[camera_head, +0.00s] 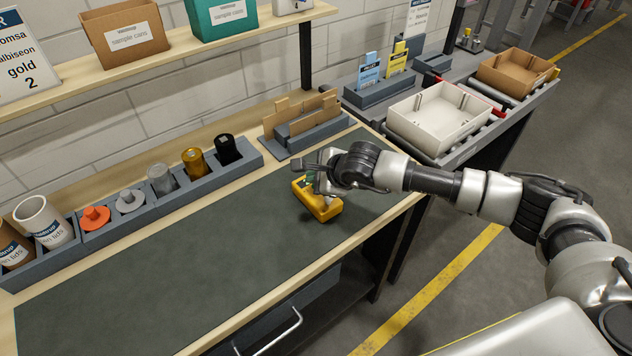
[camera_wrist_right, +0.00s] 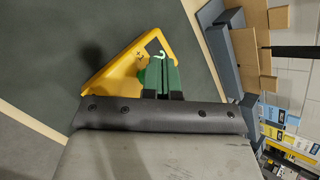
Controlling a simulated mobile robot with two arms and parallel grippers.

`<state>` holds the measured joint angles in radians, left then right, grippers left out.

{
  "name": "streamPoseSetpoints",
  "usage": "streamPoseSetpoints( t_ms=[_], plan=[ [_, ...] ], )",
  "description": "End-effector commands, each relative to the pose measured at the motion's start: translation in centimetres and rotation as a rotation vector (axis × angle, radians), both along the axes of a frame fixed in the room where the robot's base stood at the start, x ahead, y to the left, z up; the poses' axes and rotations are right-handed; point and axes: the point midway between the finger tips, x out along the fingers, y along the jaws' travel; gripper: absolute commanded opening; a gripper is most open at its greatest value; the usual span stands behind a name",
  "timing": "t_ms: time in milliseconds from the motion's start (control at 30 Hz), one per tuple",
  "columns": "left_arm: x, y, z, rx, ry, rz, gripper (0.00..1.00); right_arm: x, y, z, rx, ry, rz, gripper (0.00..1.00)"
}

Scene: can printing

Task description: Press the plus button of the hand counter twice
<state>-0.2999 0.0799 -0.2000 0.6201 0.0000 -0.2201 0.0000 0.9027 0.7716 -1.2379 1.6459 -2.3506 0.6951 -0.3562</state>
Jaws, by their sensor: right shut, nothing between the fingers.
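The hand counter (camera_head: 322,208) is a yellow block lying on the dark work mat, near its right end. In the right wrist view the yellow counter (camera_wrist_right: 115,77) shows a small plus mark and a dark patch on its top. My right gripper (camera_head: 311,180) is shut and empty, right over the counter in the head view. In the right wrist view the gripper's green fingertips (camera_wrist_right: 160,70) overlap the counter beside the plus mark. I cannot tell whether they touch it. The gripper hides part of the counter's top. My left gripper is not in view.
A grey rack (camera_head: 95,247) with cups, lids and cans runs along the mat's back left. A grey holder (camera_head: 318,137) with brown cards stands behind the counter. A white bin (camera_head: 437,120) is at the right. The mat (camera_head: 190,265) is clear left of the counter.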

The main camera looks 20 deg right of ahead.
Motion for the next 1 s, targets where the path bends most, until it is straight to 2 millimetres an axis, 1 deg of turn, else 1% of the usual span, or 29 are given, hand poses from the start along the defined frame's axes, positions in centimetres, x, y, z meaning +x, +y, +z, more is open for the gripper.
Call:
streamPoseSetpoints(
  t_ms=[33, 200, 500, 633, 1000],
  plan=[
    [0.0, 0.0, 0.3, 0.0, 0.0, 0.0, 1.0, 0.0, 0.0, 0.5, 0.0, 0.0, 0.0, 0.0],
    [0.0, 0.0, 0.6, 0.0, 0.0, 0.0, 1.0, 0.0, 0.0, 1.3, 0.0, 0.0, 0.0, 0.0],
    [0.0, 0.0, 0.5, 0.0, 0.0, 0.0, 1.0, 0.0, 0.0, 1.3, 0.0, -0.001, -0.001, 0.0],
    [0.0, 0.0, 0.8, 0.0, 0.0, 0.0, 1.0, 0.0, 0.0, 1.8, 0.001, -0.001, 0.0, 0.0],
    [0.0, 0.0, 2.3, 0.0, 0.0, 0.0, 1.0, 0.0, -0.1, 5.3, 0.0, -0.002, -0.001, 0.0]
  ],
)
